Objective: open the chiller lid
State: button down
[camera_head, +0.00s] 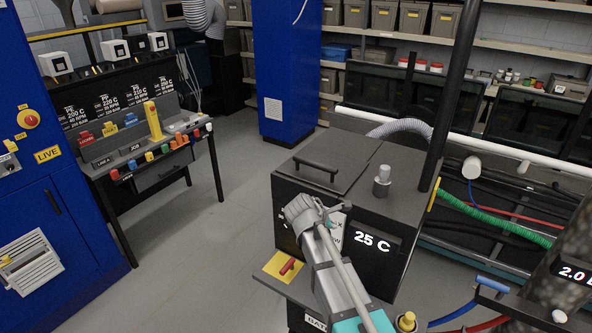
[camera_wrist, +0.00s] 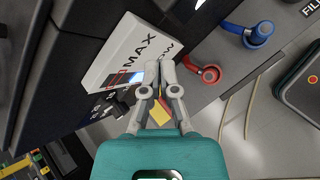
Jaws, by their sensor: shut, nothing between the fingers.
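The chiller (camera_head: 375,265) is a black box with a "25 C" display on its front. Its flat lid (camera_head: 325,185) lies shut on top, with a dark bar handle (camera_head: 318,168) standing above it. A metal cylinder (camera_head: 382,182) stands on the top to the right of the lid. My arm crosses in front of the chiller and hides part of its front. In the wrist view my gripper (camera_wrist: 165,66) is shut and empty, its fingertips over or near the edge of a white plate (camera_wrist: 130,55) marked "MAX".
Red (camera_wrist: 205,73) and blue (camera_wrist: 256,32) fittings lie right of the fingers in the wrist view. A dark post (camera_head: 448,90) rises at the chiller's right rear. A red handle on a yellow plate (camera_head: 285,268) is at its lower left. Open floor (camera_head: 200,270) lies to the left.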

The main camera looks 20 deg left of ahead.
jog(key=s+a+r+n+t+p, duration=0.1)
jog(key=a+r+n+t+p, duration=0.1)
jog(key=a+r+n, duration=0.3)
jog(key=a+r+n+t+y+p, duration=0.1)
jog(key=a+r, duration=0.5)
jog(key=a, duration=0.7)
jog(key=n+t+p, duration=0.1)
jog(key=n+p, duration=0.1)
jog(key=n, duration=0.1)
jog(key=shift+s+a+n+y+p, duration=0.25)
jog(key=shift+s+n+y+p, duration=0.05)
jog(key=shift+s+n+p, duration=0.1)
jog(key=shift+w, duration=0.1)
jog(key=b, duration=0.5)
send_near(299, 179)
jog(key=f, duration=0.1)
jog(key=w+f, duration=0.2)
jog(key=f, duration=0.1)
jog(key=shift+w+d+f, duration=0.1)
jog(key=shift+d, duration=0.15)
jog(key=shift+w+d, duration=0.25)
jog(key=shift+w, duration=0.8)
jog(key=shift+w+d, duration=0.25)
jog(key=shift+w, duration=0.65)
